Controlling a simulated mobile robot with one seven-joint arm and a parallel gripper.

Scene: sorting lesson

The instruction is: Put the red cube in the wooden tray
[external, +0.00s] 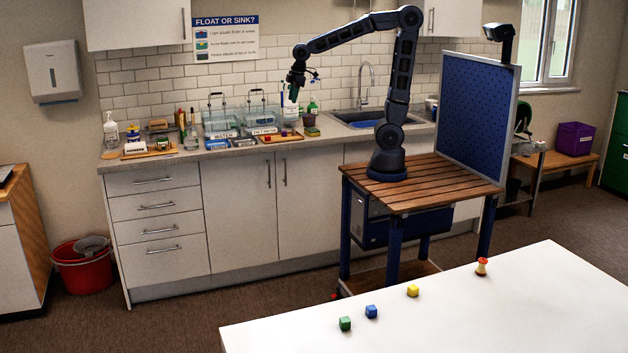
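My gripper (293,92) hangs in the air above the kitchen counter; it is too small to tell whether its fingers are open or shut. Two wooden trays stand on the counter: one (297,138) below and near my gripper, with small coloured items, and one (136,156) at the left end, with several items. I cannot make out a red cube for certain. A tiny red spot (333,296) shows low beside the cart's front leg; I cannot tell what it is.
Clear tanks (221,122) and bottles crowd the counter. A blue board (478,115) stands behind my arm.

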